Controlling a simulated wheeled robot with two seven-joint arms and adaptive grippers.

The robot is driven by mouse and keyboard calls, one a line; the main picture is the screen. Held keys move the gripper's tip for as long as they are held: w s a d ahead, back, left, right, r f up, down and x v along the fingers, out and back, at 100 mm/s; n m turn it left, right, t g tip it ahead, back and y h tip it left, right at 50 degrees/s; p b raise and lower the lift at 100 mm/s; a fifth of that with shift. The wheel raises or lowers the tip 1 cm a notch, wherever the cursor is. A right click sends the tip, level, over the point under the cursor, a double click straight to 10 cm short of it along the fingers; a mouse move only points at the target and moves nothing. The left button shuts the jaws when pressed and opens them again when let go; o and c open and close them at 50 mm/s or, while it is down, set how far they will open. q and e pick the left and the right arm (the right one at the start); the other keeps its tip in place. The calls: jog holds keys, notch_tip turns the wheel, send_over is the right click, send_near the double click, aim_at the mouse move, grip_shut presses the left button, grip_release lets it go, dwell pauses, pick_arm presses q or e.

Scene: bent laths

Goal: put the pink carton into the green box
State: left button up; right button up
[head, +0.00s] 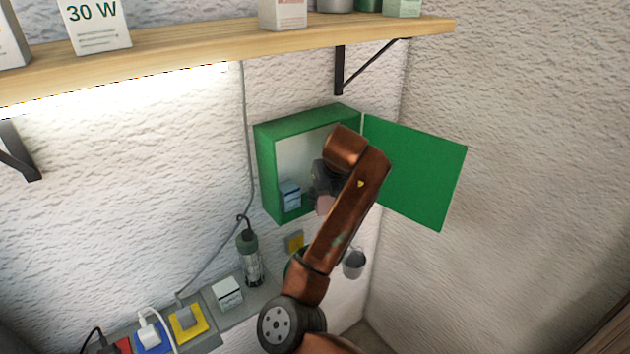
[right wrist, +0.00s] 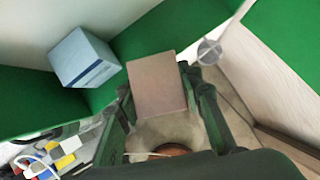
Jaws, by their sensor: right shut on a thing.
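The green box (head: 268,165) is mounted on the wall, its door (head: 415,172) swung open to the right. My right gripper (head: 322,188) is at the box's opening, shut on the pink carton (head: 325,205). In the right wrist view the pink carton (right wrist: 160,86) sits between the two fingers of the gripper (right wrist: 160,108). The carton overlaps the box's lower front edge in the head view; I cannot tell how far inside it is. A light blue carton (head: 290,195) stands in the box's left part, apart from the pink one; it also shows in the right wrist view (right wrist: 85,58). My left gripper is out of view.
A wooden shelf (head: 200,53) with several cartons runs above the box. My right arm hides part of the box's right side.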

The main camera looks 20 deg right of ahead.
jog(key=w, duration=0.4)
jog(key=shift+w+r+p, duration=0.25)
jog(key=shift+r+p, duration=0.1)
jog(key=shift+p, duration=0.05)
jog(key=shift+w+f, duration=0.15)
jog(key=shift+w, duration=0.8)
jog(key=shift+w+f+p, duration=0.2)
jog(key=shift+w+p, duration=0.05)
jog(key=shift+w, duration=0.35)
jog(key=shift+w+f+p, duration=0.15)
jog(key=shift+w+p, duration=0.05)
jog(key=shift+w, duration=0.4)
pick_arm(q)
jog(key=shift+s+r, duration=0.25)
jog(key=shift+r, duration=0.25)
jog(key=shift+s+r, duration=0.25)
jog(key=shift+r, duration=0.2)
pick_arm(e)
jog(key=shift+f, duration=0.35)
jog(key=shift+f, duration=0.1)
jog(key=o, duration=0.9)
jog(key=shift+c, duration=0.2)
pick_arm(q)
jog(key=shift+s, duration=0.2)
